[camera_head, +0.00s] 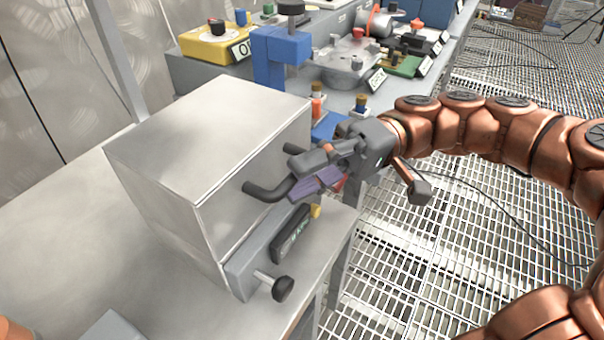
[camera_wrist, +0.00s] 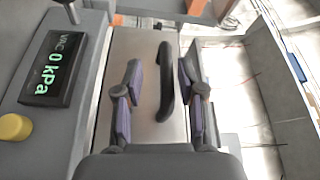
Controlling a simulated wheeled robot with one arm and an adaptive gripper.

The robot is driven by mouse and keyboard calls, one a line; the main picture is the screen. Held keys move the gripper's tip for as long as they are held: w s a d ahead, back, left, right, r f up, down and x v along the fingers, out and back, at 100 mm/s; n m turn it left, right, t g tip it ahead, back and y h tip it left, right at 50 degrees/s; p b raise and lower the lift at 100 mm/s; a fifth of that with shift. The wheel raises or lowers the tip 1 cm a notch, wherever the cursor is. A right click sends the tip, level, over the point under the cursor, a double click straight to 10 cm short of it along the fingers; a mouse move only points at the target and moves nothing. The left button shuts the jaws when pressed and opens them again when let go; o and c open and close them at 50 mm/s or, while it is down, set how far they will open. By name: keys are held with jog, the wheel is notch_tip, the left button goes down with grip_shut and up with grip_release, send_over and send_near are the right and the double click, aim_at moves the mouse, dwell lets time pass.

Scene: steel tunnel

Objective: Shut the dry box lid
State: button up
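The dry box (camera_head: 190,150) is a metal box on the bench at the left in the head view. A black bar handle (camera_head: 266,190) sticks out from its front face. In the wrist view the handle (camera_wrist: 167,82) stands on a bare metal panel (camera_wrist: 145,60). My gripper (camera_head: 318,175) is in front of that face, at the handle. It is open, with one purple-padded finger on each side of the handle in the wrist view (camera_wrist: 161,95). A gap shows between each finger and the handle. I cannot tell how far the lid stands from shut.
Below the handle is a panel with a display (camera_wrist: 56,65) reading VAC 0 kPa, a yellow button (camera_wrist: 14,127) and a black knob (camera_head: 283,289). Blue and yellow devices (camera_head: 215,42) crowd the bench behind. Grated floor (camera_head: 420,260) lies to the right.

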jog(key=v, duration=0.6)
jog(key=shift+w+d, duration=0.15)
jog(key=shift+d, duration=0.1)
jog(key=shift+f, duration=0.1)
